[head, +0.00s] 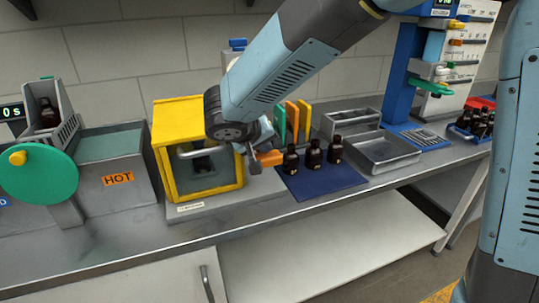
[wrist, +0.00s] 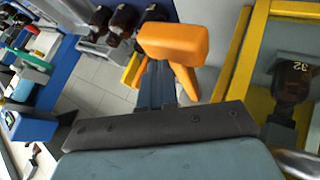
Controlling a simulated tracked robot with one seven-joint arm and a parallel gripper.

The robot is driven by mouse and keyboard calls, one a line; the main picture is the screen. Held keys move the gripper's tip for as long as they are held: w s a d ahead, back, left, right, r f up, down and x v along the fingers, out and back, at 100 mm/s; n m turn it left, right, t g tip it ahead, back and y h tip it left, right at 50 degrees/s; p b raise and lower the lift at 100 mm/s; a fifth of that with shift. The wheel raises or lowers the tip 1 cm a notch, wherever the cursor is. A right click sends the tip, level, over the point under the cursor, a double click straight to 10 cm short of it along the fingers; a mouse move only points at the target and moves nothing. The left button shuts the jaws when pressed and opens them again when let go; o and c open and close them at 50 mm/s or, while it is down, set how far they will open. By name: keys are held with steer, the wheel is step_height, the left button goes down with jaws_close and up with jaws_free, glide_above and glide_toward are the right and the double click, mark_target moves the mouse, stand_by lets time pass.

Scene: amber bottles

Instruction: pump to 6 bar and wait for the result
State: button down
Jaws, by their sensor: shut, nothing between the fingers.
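A yellow-framed box (head: 162,112) with a clear front stands on the bench left of my gripper. In the wrist view its yellow frame (wrist: 232,55) is at the right, and an amber bottle with a pale number (wrist: 293,85) shows inside it. My gripper (head: 262,157) is shut beside the box's right side, with no bottle in it. An orange block (wrist: 172,45) shows at its tip; I cannot tell whether it is fingertip or a handle it touches. No pressure reading is legible.
Several dark bottles (head: 313,155) stand on a blue mat (head: 318,182) right of my gripper. Grey trays (head: 385,152) and a blue stand (head: 398,75) are farther right. A HOT bath (head: 115,165) with a green disc (head: 38,173) is at the left. The bench's front strip is clear.

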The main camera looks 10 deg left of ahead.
steer(key=shift+r, duration=0.55)
steer(key=shift+r, duration=0.1)
steer(key=shift+r, duration=2.4)
steer(key=shift+d, duration=0.1)
